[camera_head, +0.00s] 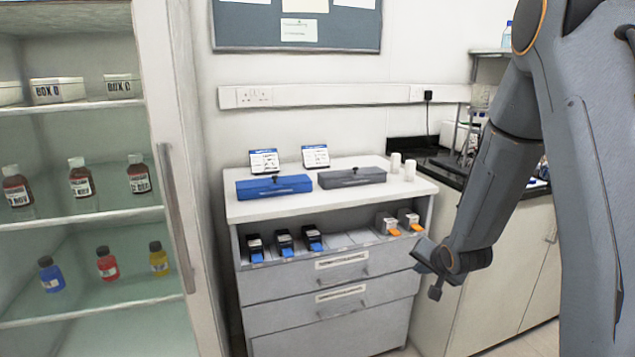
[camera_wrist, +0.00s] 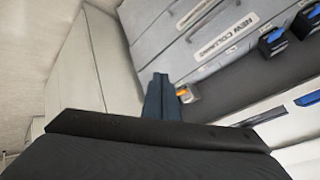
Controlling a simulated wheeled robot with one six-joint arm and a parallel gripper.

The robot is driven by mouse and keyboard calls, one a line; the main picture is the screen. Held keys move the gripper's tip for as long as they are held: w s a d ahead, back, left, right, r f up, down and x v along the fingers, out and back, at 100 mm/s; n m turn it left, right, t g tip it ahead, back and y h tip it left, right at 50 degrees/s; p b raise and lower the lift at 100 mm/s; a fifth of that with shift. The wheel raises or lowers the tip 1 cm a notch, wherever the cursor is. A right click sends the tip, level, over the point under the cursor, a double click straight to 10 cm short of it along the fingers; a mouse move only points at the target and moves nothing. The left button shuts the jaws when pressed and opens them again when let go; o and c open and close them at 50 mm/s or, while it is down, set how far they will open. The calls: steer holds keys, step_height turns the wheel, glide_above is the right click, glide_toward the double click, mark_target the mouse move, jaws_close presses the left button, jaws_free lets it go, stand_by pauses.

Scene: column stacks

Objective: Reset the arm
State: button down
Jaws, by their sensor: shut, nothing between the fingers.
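My gripper (camera_head: 435,291) hangs in front of the right side of the drawer cabinet (camera_head: 335,277), at the lower right of the head view. In the wrist view its dark fingers (camera_wrist: 160,82) are together, with nothing held between them. My arm comes down from the upper right of the head view. It hides part of the counter and cupboards behind it.
The cabinet shelf holds several black columns with blue ends (camera_head: 284,242) and grey ones with orange ends (camera_head: 387,224). A blue case (camera_head: 273,187) and a grey case (camera_head: 352,177) lie on top. A glass-fronted cupboard with bottles (camera_head: 138,173) stands left.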

steer(key=s+a+r+n+g+p, duration=0.1)
steer(key=s+a+r+n+g, duration=0.1)
steer(key=s, duration=0.9)
steer(key=s+a+r+n+g+p, duration=0.1)
steer(key=s+a+r+n+g, duration=0.2)
steer(key=s, duration=0.8)
steer(key=s+a+r+n+g+p, duration=0.2)
steer(key=s+a+r+g, duration=0.2)
steer(key=s, duration=0.7)
step_height(320, 180, up, 2)
steer(key=shift+a+r, duration=0.1)
steer(key=shift+a, duration=0.05)
steer(key=shift+s, duration=0.1)
